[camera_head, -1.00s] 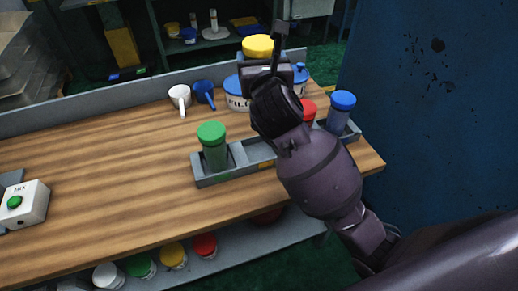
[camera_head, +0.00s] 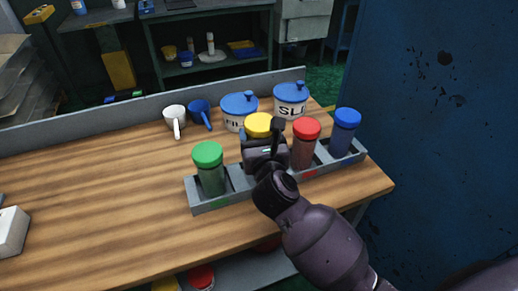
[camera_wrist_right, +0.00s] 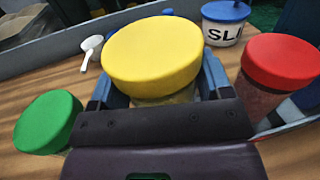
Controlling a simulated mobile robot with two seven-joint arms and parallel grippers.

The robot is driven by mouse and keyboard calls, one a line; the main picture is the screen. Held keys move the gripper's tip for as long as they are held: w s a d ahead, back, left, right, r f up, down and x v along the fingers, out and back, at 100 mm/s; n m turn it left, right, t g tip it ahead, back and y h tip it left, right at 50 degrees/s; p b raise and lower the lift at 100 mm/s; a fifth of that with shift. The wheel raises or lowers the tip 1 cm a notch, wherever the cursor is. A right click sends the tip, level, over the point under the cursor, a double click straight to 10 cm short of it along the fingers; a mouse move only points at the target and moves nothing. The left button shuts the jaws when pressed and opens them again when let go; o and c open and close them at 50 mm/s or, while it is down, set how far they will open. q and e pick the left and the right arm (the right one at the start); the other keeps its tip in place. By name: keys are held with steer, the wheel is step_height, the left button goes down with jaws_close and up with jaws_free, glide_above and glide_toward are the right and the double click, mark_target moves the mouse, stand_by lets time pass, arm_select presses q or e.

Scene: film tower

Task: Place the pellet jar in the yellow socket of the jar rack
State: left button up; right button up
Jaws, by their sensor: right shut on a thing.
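The yellow-lidded pellet jar (camera_head: 258,125) is upright between the fingers of my right gripper (camera_head: 262,145), which is shut on it. It is over the jar rack (camera_head: 238,196), between the green-lidded jar (camera_head: 209,168) and the red-lidded jar (camera_head: 305,145). The yellow lid fills the middle of the right wrist view (camera_wrist_right: 152,55). My gripper hides the jar's lower part and the socket below, so I cannot tell whether the jar is seated. My left gripper is not in view.
The green, red and blue-lidded (camera_head: 345,130) jars stand in the rack close to my right gripper. Two blue-lidded tubs (camera_head: 239,111) (camera_head: 290,99), a white scoop (camera_head: 175,118) and a blue scoop (camera_head: 201,112) are behind.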

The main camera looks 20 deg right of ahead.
step_height(320, 180, down, 4)
steer(key=shift+r+b, duration=0.2)
steer(key=shift+b, duration=0.2)
steer(key=shift+f, duration=0.3)
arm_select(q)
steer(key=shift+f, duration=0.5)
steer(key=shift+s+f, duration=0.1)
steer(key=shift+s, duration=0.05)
arm_select(e)
steer(key=shift+f, duration=0.1)
steer(key=o, duration=0.6)
steer(key=shift+f, duration=0.15)
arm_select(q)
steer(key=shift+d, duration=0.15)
arm_select(e)
steer(key=o, duration=0.5)
